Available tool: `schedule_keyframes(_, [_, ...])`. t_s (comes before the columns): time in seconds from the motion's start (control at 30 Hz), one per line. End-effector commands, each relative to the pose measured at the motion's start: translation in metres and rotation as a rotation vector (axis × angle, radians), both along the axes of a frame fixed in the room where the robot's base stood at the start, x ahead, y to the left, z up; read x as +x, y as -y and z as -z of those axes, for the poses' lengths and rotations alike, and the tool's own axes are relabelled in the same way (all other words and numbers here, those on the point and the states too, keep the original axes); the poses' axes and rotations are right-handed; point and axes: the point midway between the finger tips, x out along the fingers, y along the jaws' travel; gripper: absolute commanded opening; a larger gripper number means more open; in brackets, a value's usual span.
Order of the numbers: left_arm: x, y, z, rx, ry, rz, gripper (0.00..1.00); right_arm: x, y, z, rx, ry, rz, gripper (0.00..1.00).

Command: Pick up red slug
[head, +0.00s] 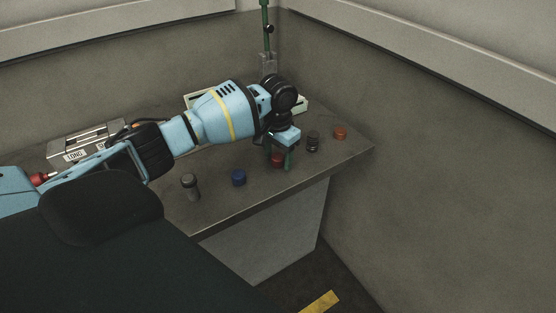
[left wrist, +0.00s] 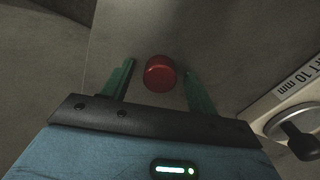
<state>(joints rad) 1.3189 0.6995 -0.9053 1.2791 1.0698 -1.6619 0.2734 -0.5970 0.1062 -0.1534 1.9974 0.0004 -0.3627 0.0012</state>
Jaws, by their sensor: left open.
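The red slug (head: 277,160) is a short dark red cylinder standing on the grey table. In the left wrist view the slug (left wrist: 160,73) sits between and slightly beyond the two green fingers. My left gripper (head: 282,160) points down over it, with the fingers at either side of the slug. In the left wrist view my left gripper (left wrist: 158,82) is open, with a gap between the slug and each finger. I cannot tell the exact height of the fingertips above the table. My right gripper is in neither view.
A blue slug (head: 239,178) and a grey slug (head: 190,186) stand to the left. A black slug (head: 313,141) and an orange one (head: 340,133) stand to the right. The table's front edge is close.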

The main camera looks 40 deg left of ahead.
Motion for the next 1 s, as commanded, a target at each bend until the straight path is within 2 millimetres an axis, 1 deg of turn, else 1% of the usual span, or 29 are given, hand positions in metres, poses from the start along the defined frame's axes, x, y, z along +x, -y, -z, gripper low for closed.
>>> schedule_keyframes(0.07, [0.0, 0.0, 0.0, 0.0, 0.0, 0.0, 0.58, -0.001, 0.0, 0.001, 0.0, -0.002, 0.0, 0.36])
schedule_keyframes(0.43, [0.0, 0.0, -0.001, 0.0, 0.0, 0.0, 0.09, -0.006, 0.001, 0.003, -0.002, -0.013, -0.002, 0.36])
schedule_keyframes(0.77, [0.0, 0.0, -0.004, 0.0, 0.001, 0.0, 0.09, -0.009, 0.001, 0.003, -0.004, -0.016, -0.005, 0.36])
schedule_keyframes(0.87, [0.001, 0.0, -0.01, -0.001, 0.003, 0.0, 0.09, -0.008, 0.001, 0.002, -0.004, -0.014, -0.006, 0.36])
schedule_keyframes(1.0, [0.001, 0.0, -0.027, -0.002, 0.005, 0.0, 0.09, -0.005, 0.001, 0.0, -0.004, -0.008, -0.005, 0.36])
